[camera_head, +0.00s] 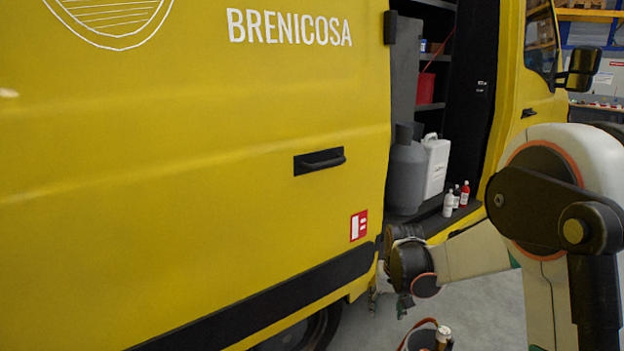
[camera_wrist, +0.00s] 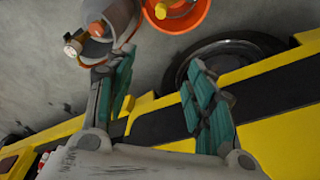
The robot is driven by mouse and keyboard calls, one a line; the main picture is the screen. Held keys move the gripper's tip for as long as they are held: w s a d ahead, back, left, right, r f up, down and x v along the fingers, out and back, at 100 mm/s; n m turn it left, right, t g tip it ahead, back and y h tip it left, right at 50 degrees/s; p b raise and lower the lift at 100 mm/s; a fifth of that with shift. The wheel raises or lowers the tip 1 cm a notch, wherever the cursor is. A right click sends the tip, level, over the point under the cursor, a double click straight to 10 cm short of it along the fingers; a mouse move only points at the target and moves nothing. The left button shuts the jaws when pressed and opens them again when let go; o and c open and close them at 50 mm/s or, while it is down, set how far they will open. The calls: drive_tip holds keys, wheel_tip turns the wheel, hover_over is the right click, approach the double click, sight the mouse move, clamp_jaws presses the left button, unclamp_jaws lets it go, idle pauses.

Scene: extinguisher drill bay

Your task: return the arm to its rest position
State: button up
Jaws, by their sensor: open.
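My arm comes in from the right of the head view and reaches down and left beside the yellow van. My gripper (camera_head: 390,302) hangs at its end, low in front of the open side doorway, small and partly hidden by the wrist. In the wrist view my gripper (camera_wrist: 160,100) shows two green-padded fingers spread wide apart. Nothing is between them; the van's black and yellow lower side and a wheel show beyond.
The yellow van (camera_head: 200,180) fills the left. A grey gas cylinder (camera_head: 406,175), a white canister (camera_head: 435,165) and small bottles (camera_head: 456,197) stand in its doorway. An orange-rimmed bucket (camera_wrist: 185,22) holding things stands on the floor near my gripper. Grey floor (camera_head: 490,310) is open at lower right.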

drive_tip(key=s+r+t, duration=0.2)
drive_tip(key=s+r, duration=1.1)
drive_tip(key=r, duration=0.1)
drive_tip(key=s+r+n+t, duration=0.1)
drive_tip(key=s+r+t, duration=0.1)
drive_tip(key=s, duration=1.4)
drive_tip(key=shift+s+r+t, duration=0.3)
drive_tip(key=shift+r+t, duration=0.05)
drive_tip(key=shift+t, duration=0.15)
